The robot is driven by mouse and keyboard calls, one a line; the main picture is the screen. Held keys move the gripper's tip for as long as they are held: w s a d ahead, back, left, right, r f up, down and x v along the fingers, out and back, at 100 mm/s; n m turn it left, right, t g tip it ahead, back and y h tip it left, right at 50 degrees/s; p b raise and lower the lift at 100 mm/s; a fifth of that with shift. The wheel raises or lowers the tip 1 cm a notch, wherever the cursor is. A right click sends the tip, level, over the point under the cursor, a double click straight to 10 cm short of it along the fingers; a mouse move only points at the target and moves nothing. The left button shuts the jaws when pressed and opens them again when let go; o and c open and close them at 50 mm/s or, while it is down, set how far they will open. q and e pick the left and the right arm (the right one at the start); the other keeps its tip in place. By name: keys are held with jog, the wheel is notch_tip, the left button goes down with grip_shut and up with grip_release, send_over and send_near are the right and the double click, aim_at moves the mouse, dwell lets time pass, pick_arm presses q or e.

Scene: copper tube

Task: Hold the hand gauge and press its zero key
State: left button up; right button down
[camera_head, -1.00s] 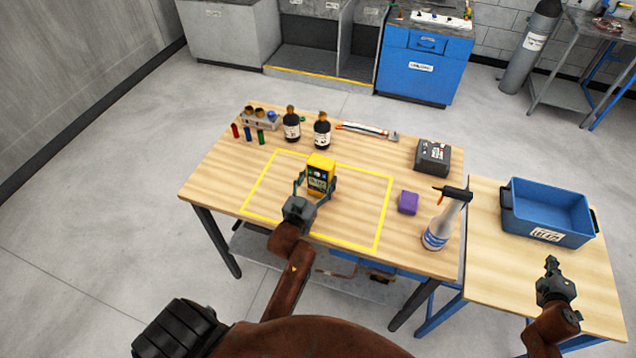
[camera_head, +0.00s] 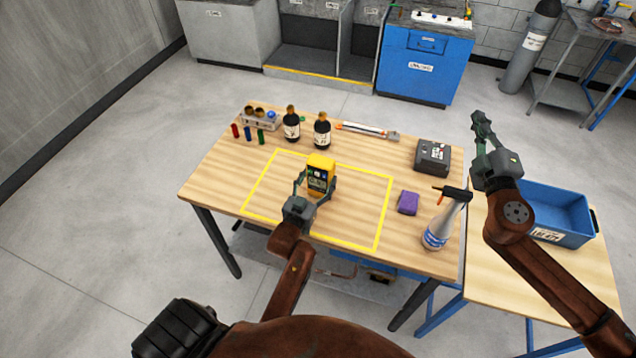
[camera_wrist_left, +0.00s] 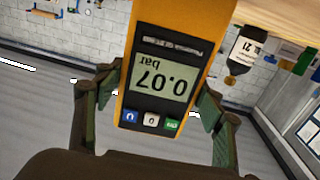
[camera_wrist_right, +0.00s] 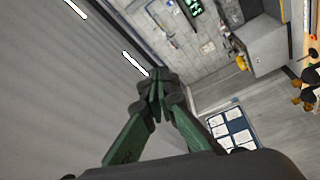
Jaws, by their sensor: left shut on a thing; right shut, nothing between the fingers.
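The yellow hand gauge (camera_head: 320,172) is over the yellow-outlined area of the wooden table. My left gripper (camera_head: 314,184) is shut on its sides, and I cannot tell whether the gauge touches the table. In the left wrist view the gauge (camera_wrist_left: 167,70) appears upside down; its display reads 0.07 bar. A row of keys shows by the display: blue, a white one marked 0 (camera_wrist_left: 151,119), and green. My right gripper (camera_head: 481,124) is shut and empty, raised above the right side of the table. In the right wrist view its fingertips (camera_wrist_right: 156,90) meet.
A purple block (camera_head: 408,202), a spray bottle (camera_head: 440,222) and a dark box (camera_head: 432,156) stand right of the outlined area. Two brown bottles (camera_head: 322,132) stand behind it. A blue bin (camera_head: 560,212) is partly behind my right arm.

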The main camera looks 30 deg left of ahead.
jog(key=s+a+f+n+g+y, duration=0.4)
jog(key=s+a+f+n, duration=0.5)
jog(key=s+a+f, duration=1.5)
notch_tip(320, 180, down, 4)
jog(key=a+g, duration=0.2)
jog(key=shift+a+y, duration=0.35)
jog(key=shift+y, duration=0.05)
